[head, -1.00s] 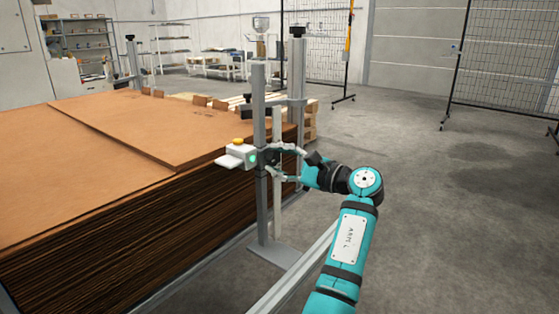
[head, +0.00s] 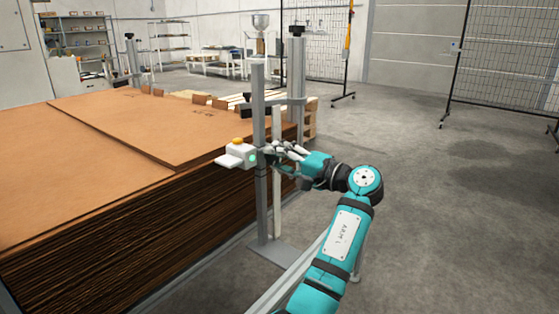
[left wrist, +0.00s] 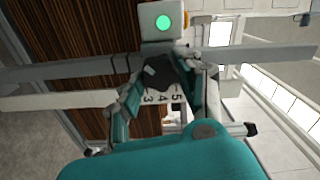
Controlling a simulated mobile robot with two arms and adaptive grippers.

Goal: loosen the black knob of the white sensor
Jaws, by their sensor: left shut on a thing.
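The white sensor (head: 238,155), with an orange top and a green light, sits on a grey upright post (head: 259,110) beside the stack of brown sheets. In the left wrist view the sensor (left wrist: 162,20) shows at the top with its green light. The black knob (left wrist: 160,73) is below it, between the fingers of my left gripper (left wrist: 163,88). In the head view my left gripper (head: 283,153) is at the post, just right of the sensor, shut on the knob, which its fingers mostly hide there. My right gripper is not in view.
The tall stack of brown sheets (head: 100,210) fills the left side. A second, thicker grey post (head: 297,70) stands behind the sensor's post. Wire mesh fencing (head: 505,60) stands at the back right. The concrete floor (head: 450,220) on the right is clear.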

